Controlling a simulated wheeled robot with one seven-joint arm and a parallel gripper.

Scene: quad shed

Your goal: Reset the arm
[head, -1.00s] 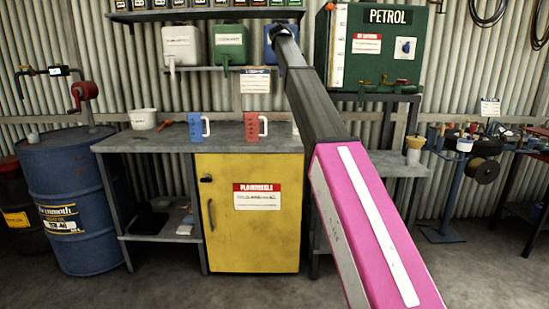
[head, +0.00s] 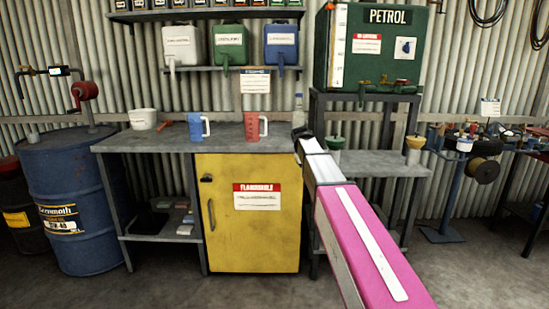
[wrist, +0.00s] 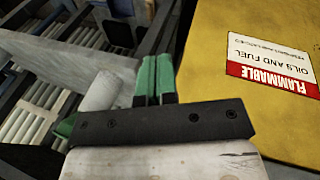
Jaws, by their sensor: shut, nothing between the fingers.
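My gripper (wrist: 155,80) shows in the wrist view as two green fingers side by side, closed together with nothing between them. My pink and white arm reaches forward from the lower right in the head view and ends low near the right end of the bench. The fingers cannot be made out in the head view. In the wrist view the yellow flammables cabinet (wrist: 215,65) fills the right side, its label upside down, and the fingers are apart from it.
The bench (head: 222,136) holds a blue jug (head: 196,127), a red jug (head: 252,126) and a white tub (head: 142,119). A clear bottle (head: 298,108) stands near my arm's end. A green petrol tank (head: 372,62) is on a stand behind. Open floor lies in front.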

